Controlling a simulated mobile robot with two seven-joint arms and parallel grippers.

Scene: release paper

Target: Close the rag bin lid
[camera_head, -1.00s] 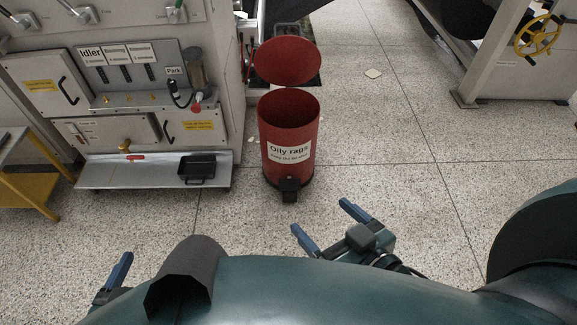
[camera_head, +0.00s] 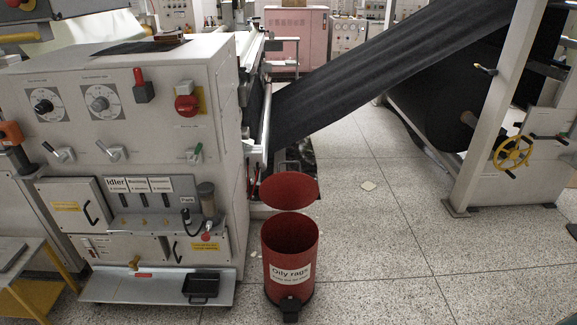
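The red rag bin (camera_head: 290,243) stands upright on the floor, right of the grey machine. Its label reads "Oily rags", and a black pedal is at its front foot. Its round red lid (camera_head: 289,188) is open, raised behind the bin's open mouth. The inside of the bin looks dark and I see nothing in it. Neither of my grippers shows in the head view.
A grey control cabinet (camera_head: 130,130) with a low shelf holding a black tray (camera_head: 200,287) stands left of the bin. A dark web (camera_head: 390,65) slopes up to a roll frame with a yellow handwheel (camera_head: 512,153) at right. The speckled floor right of the bin is mostly clear.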

